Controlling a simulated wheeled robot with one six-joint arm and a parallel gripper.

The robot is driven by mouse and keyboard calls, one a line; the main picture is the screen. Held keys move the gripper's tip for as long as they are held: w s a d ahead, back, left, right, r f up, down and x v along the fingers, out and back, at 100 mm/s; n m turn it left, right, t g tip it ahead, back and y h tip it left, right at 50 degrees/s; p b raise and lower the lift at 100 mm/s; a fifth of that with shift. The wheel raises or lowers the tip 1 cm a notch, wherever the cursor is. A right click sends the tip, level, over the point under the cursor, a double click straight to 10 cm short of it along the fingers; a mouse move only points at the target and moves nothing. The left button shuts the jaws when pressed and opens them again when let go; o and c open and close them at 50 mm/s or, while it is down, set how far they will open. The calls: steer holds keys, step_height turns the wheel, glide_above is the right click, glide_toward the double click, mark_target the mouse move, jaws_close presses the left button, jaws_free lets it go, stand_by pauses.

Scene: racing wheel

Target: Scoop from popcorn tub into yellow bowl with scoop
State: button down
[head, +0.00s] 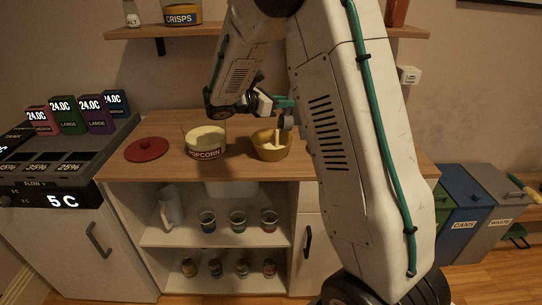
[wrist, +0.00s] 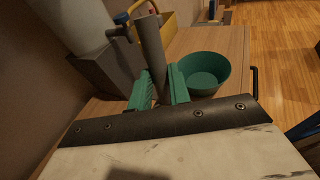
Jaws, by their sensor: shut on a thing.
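The popcorn tub (head: 206,153) stands on the wooden counter, with pale contents near its rim. The yellow bowl (head: 271,154) stands to its right, with some pale stuff inside and a pale streak at its middle. My gripper (head: 284,102) is above the bowl. In the wrist view its green fingers (wrist: 159,88) are closed on the grey handle of the scoop (wrist: 151,48). In the head view a grey part of the scoop (head: 287,121) hangs just over the bowl's right rim. What the scoop holds is hidden.
A red lid (head: 146,149) lies left of the tub. A green bowl (wrist: 205,72) shows beyond my fingers in the wrist view. The dispenser (head: 62,150) is at the left. A shelf (head: 180,31) hangs above. The counter between lid and tub is clear.

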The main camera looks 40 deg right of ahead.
steer(key=shift+w+a+f+h, duration=0.25)
steer(key=shift+a+h, duration=0.15)
steer(key=shift+a, duration=0.2)
steer(key=shift+w+a+f+n+h, duration=0.1)
steer(key=shift+w+a+n+h, duration=0.15)
steer(key=shift+a+h, duration=0.4)
steer(key=shift+w+a+n+h, duration=0.15)
steer(key=shift+w+a+h, duration=0.05)
steer(key=shift+a+h, duration=0.45)
stand_by(1.1)
steer(key=shift+w+a+f+n+g+h, duration=0.2)
steer(key=shift+a+h, duration=0.25)
steer(key=shift+h, duration=0.15)
steer(key=shift+w+a+f+n+g+h, duration=0.1)
steer(key=shift+a+n+h, duration=0.1)
steer(key=shift+a+h, duration=0.35)
stand_by(0.7)
